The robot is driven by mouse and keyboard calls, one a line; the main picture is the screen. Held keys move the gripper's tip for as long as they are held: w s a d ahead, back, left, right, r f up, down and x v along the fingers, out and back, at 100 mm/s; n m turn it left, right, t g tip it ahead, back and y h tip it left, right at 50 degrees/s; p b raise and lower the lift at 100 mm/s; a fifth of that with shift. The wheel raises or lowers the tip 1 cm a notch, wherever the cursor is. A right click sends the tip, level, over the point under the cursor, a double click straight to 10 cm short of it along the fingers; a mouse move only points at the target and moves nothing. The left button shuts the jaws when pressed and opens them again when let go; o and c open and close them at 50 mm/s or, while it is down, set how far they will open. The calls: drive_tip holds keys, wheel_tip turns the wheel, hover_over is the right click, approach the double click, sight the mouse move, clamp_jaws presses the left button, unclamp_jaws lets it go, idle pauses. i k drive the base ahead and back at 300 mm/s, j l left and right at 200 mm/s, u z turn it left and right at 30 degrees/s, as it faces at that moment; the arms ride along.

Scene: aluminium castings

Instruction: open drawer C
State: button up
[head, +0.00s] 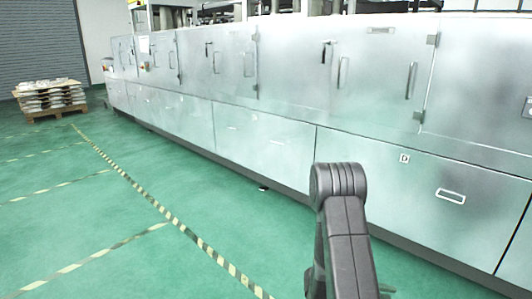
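A long row of brushed-metal cabinets runs from the far left to the right in the head view. Wide lower drawer fronts line its bottom. The nearest large drawer front (420,205) has a recessed handle (451,196) and a small letter label (404,158) that looks like D. The front to its left (262,145) appears shut; its markings are too faint to read, so I cannot tell for sure which one is drawer C. No front stands out from the row. My dark arm rises at the bottom centre and hides part of the nearest front. My gripper is not in view.
Upper doors (375,75) with vertical handles are closed. Green floor (120,230) with yellow-black striped tape (165,212) lies open to the left of the cabinets. A loaded pallet (50,97) stands at the far left before a grey shutter (40,40).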

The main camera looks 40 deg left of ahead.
sight(282, 150)
drive_tip(key=i+j+u, duration=0.3)
drive_tip(key=u, duration=0.15)
drive_tip(key=i+j+u, duration=0.15)
drive_tip(key=i+u, duration=0.75)
drive_tip(key=i+l, duration=0.1)
drive_tip(key=i, duration=0.45)
drive_tip(key=i+l+u, duration=0.1)
drive_tip(key=i, duration=0.4)
drive_tip(key=i+l+u, duration=0.1)
drive_tip(key=i, duration=0.45)
drive_tip(key=i+l, duration=0.2)
drive_tip(key=i, duration=0.3)
drive_tip(key=i+l+u, duration=0.1)
drive_tip(key=i, duration=0.4)
drive_tip(key=l, duration=0.05)
